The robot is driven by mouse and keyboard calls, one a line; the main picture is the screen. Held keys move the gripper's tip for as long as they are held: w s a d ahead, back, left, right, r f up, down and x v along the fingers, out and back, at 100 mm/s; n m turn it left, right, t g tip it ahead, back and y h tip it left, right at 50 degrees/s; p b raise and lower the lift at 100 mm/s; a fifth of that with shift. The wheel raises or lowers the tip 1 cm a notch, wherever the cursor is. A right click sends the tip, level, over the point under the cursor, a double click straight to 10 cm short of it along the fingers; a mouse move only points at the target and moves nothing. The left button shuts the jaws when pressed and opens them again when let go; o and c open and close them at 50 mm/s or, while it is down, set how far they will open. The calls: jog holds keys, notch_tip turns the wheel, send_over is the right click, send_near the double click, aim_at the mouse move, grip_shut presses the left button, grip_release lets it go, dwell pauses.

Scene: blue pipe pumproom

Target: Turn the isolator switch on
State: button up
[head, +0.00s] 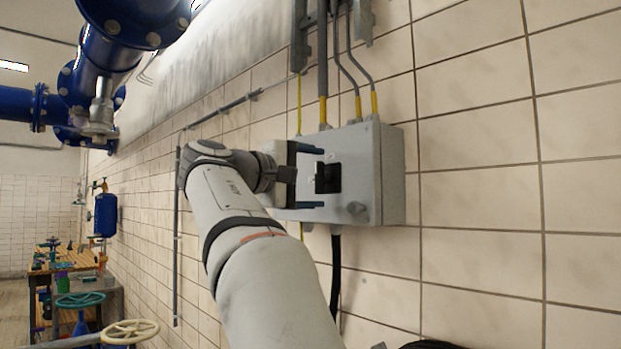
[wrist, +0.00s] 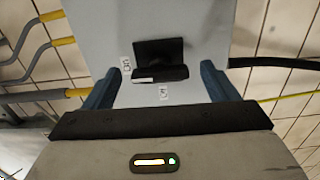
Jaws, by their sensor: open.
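The isolator switch is a black rotary handle (head: 327,178) on the front of a grey wall box (head: 362,160). In the wrist view the black handle (wrist: 160,60) sits between and beyond my fingertips, with small white labels beside and below it; their lettering is too small to read surely. My gripper (head: 312,177) is in front of the box, its two blue fingers apart, one above and one below the handle. The open gripper also shows in the wrist view (wrist: 158,85). The fingers do not appear to touch the handle. My wrist hides the box's left part.
Grey conduits with yellow ends (head: 322,70) enter the box's top, and a black cable (head: 336,270) leaves below. Tiled wall is clear to the right. Blue pipes (head: 105,50) and handwheels (head: 130,331) stand left.

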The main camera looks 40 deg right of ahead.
jog(key=a+b, duration=0.1)
jog(key=a, duration=0.6)
jog(key=shift+s+a, duration=0.3)
jog(key=shift+a, duration=0.1)
